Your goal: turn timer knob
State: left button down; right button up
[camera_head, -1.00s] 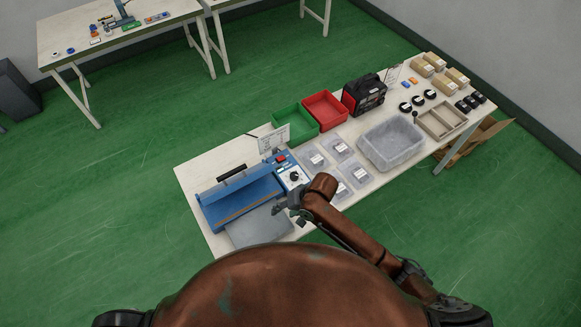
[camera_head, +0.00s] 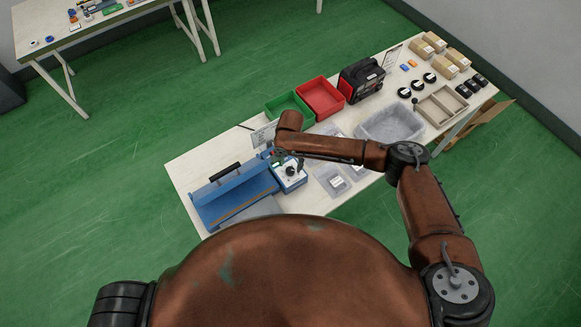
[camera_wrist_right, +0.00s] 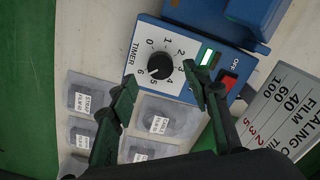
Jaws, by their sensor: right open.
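The timer knob (camera_wrist_right: 160,69) is a black round knob with a white pointer mark, on a white dial numbered 0 to 6. It sits on the blue control box (camera_wrist_right: 141,47) of the sealer, beside a lit green display and a red switch (camera_wrist_right: 228,80). In the head view the blue sealer (camera_head: 236,194) is at the table's left end, its control box (camera_head: 290,184) at its right. My right gripper (camera_wrist_right: 162,90) is open and empty above the panel, its fingertips to either side of the knob and apart from it. My left gripper is not in view.
A sign (camera_wrist_right: 282,110) stands close to the right finger. Clear packets (camera_wrist_right: 85,102) lie beside the box. Green (camera_head: 287,108) and red (camera_head: 321,97) bins, a black-red machine (camera_head: 361,80) and a grey tray (camera_head: 390,126) stand further right.

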aim_at(290, 170)
notch_tip(290, 170, down, 4)
jog(key=shift+a+r, duration=0.1)
jog(key=shift+r, duration=0.1)
jog(key=shift+f, duration=0.3)
jog(key=shift+c, duration=0.3)
jog(key=c, duration=1.1)
